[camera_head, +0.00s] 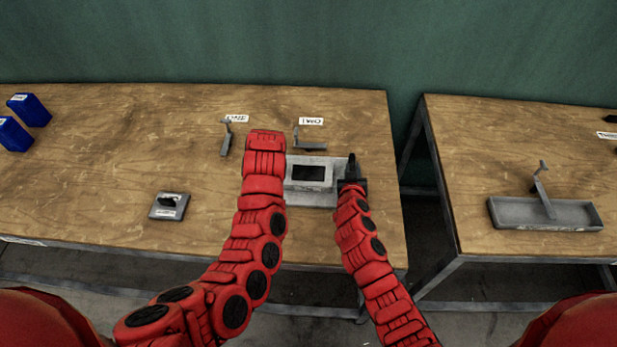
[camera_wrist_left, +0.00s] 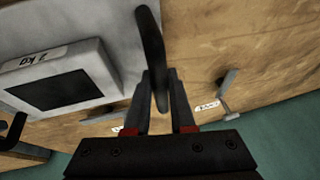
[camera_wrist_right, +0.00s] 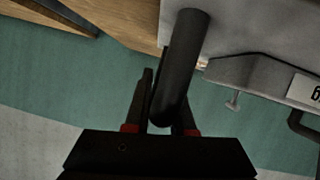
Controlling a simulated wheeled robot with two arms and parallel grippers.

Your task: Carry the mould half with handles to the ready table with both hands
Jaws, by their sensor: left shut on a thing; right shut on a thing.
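The mould half (camera_head: 314,201) is a grey plate and block with a dark rectangular recess, near the front right of the left wooden table. In the left wrist view its block (camera_wrist_left: 62,75) carries a "2 kg" label. My left gripper (camera_wrist_left: 160,105) is shut on one black handle (camera_wrist_left: 150,45); my arm hides it in the head view. My right gripper (camera_head: 351,182) is shut on the other handle, a dark bar (camera_wrist_right: 182,65) in the right wrist view. I cannot tell whether the mould half touches the tabletop. No sign clearly names a ready table.
Two small grey brackets (camera_head: 225,140) (camera_head: 310,145) stand behind, and blue boxes (camera_head: 30,109) at far left. A gap separates the right table (camera_head: 480,150), which holds a grey tray (camera_head: 580,216).

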